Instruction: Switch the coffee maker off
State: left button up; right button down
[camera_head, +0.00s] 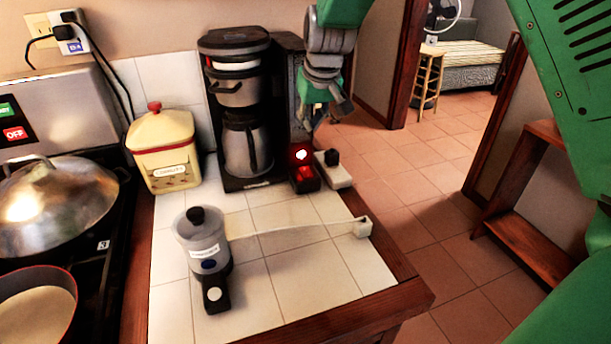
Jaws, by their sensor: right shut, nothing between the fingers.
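The black and silver coffee maker (234,62) stands upright at the back of the tiled counter, with its silver carafe (247,148) in its lower bay. At its right foot is a small dark box with a red glowing switch (302,157). My right gripper (315,120) hangs above and slightly right of the switch, fingers pointing down. It is shut and empty, and appears apart from the switch. The arm covers part of the coffee maker's right side. My left gripper is not in view.
A cream canister (163,150) with a red knob stands left of the coffee maker. A grinder (204,255) with a white cable stands in front. A lidded pan (50,205) sits on the stove at left. The front right counter tiles (320,280) are clear.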

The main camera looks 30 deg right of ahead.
aim_at(307, 171)
jog(key=shift+r, duration=0.15)
jog(key=x, duration=0.9)
jog(key=s+x, duration=0.1)
jog(key=x, duration=0.4)
jog(key=shift+p, duration=0.35)
jog(key=shift+w+f, duration=0.1)
jog(key=shift+f, duration=0.2)
jog(key=shift+s+a+r+p, duration=0.1)
jog(key=shift+s+p, duration=0.05)
jog(key=shift+s, duration=0.25)
jog(key=shift+s+a+r+p, duration=0.1)
jog(key=shift+s+p, duration=0.05)
jog(key=shift+s, duration=0.25)
